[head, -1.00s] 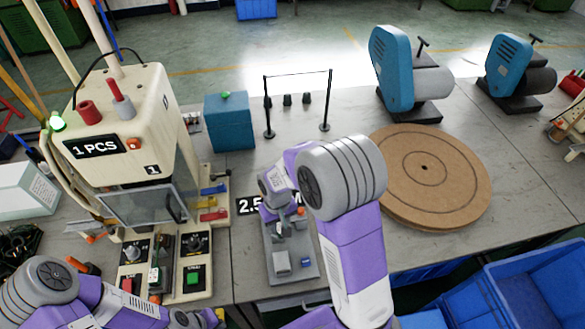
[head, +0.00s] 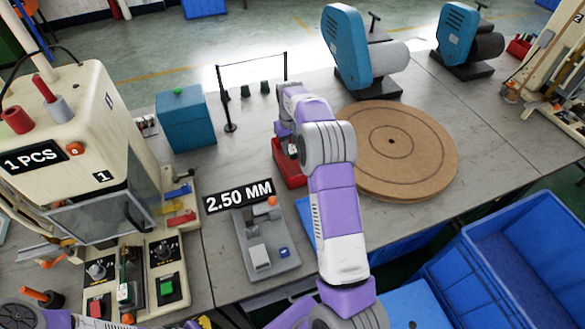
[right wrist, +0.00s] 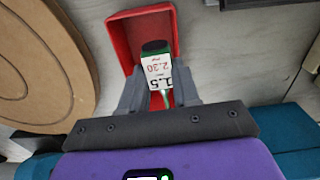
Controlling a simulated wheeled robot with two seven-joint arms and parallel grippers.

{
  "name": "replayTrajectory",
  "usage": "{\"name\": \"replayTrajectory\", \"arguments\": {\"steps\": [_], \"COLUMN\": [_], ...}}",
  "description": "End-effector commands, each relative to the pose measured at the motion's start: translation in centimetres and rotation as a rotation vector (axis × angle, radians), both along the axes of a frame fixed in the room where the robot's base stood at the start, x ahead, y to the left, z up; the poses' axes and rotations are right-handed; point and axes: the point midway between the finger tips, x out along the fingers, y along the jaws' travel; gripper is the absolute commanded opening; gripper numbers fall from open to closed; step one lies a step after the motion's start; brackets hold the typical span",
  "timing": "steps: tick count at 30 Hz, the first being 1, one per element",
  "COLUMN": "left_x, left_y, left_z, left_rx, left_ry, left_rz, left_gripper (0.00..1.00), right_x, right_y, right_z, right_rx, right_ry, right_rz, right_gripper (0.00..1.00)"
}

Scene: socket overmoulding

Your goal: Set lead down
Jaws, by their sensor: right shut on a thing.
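The grey gauge fixture (head: 246,233) with its 2.50 MM display stands in front of the tray. A round brown board (head: 425,155) lies close to the right. A cream press (head: 75,120) is at left, a teal box (head: 187,125) behind, and blue bins (head: 535,255) at front right.

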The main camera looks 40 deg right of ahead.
Motion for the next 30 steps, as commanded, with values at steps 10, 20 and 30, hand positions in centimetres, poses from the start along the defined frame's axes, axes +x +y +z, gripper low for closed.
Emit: {"name": "replayTrajectory", "arguments": {"steps": [10, 20, 30], "left_x": [0.0, 0.0, 0.0], "left_y": [0.0, 0.0, 0.0], "left_z": [-0.9, -1.8, -2.6], "left_rx": [0.000, 0.000, 0.000], "left_ry": [0.000, 0.000, 0.000], "left_rz": [0.000, 0.000, 0.000], "left_gripper": [0.00, 0.00, 0.00], "right_x": [-0.2, -0.2, -0.2], "right_y": [-2.4, -2.4, -2.4], "right_z": [-1.6, -5.9, -9.9], "right_rx": [0.003, 0.001, 0.001], "right_ry": [0.000, -0.003, -0.004], "right_rz": [-0.026, -0.025, -0.026], "right_gripper": [0.01, 0.01, 0.01]}}
